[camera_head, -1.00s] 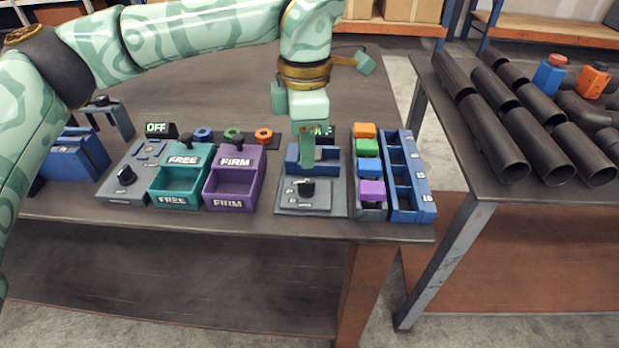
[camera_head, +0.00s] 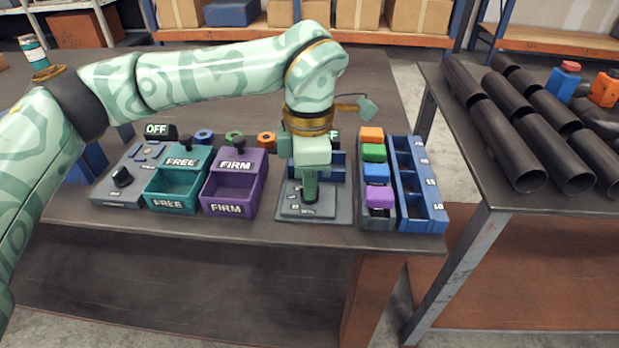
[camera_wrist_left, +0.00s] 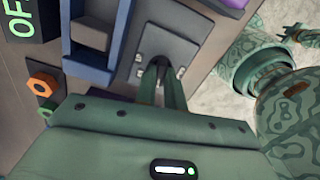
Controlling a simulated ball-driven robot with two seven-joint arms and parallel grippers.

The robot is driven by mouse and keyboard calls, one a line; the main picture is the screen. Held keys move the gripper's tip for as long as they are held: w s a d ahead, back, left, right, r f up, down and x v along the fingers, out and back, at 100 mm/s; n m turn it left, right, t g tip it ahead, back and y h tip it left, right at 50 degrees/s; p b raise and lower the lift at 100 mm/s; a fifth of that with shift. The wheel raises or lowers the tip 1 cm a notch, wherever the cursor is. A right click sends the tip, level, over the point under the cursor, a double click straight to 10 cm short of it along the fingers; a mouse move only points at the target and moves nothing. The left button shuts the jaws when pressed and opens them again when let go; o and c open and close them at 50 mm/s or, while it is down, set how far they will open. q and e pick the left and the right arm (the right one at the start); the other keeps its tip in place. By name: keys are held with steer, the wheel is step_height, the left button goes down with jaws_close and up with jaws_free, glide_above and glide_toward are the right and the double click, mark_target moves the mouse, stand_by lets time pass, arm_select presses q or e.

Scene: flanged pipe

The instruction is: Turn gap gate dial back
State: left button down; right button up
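The gap gate dial is a dark knob (camera_head: 309,209) on a grey plate (camera_head: 335,213) in front of a blue holder (camera_head: 330,163). My left gripper (camera_head: 310,200) points down with its fingertips at the knob, covering most of it. In the left wrist view the fingers (camera_wrist_left: 163,72) reach down to the grey plate (camera_wrist_left: 178,48), with a narrow gap between them. The knob is largely hidden there, so I cannot tell whether they grip it. The sign behind (camera_head: 334,136) is mostly covered.
Left of the plate stand a purple FIRM bin (camera_head: 230,188), a teal FREE bin (camera_head: 175,190) and another dial unit (camera_head: 122,185) with an OFF sign (camera_head: 158,130). Right of it are coloured blocks (camera_head: 376,172) and a blue slotted rack (camera_head: 420,190). Dark pipes (camera_head: 500,135) lie on another table.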

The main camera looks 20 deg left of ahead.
steer(key=shift+a+r, duration=0.1)
steer(key=shift+a, duration=0.05)
arm_select(q)
steer(key=shift+r+n+p, duration=0.25)
steer(key=shift+n+p, duration=0.15)
steer(key=shift+p, duration=0.4)
steer(key=shift+s+r+n+p, duration=0.1)
steer(key=shift+r+n+p, duration=0.05)
steer(key=shift+n+p, duration=0.7)
steer(key=n+p, duration=0.4)
steer(key=p, duration=0.2)
steer(key=shift+n, duration=0.35)
steer(key=shift+f+n+p, duration=0.3)
steer(key=shift+n+p, duration=1.1)
steer(key=shift+p, duration=0.25)
arm_select(e)
steer(key=w+r+t, duration=0.1)
steer(key=w+r, duration=0.3)
steer(key=r, duration=0.6)
steer(key=shift+w+a+r, duration=0.3)
steer(key=shift+w, duration=0.05)
steer(key=shift+a, duration=0.1)
arm_select(q)
steer(key=c, duration=1.5)
jaws_free()
steer(key=shift+f, duration=0.1)
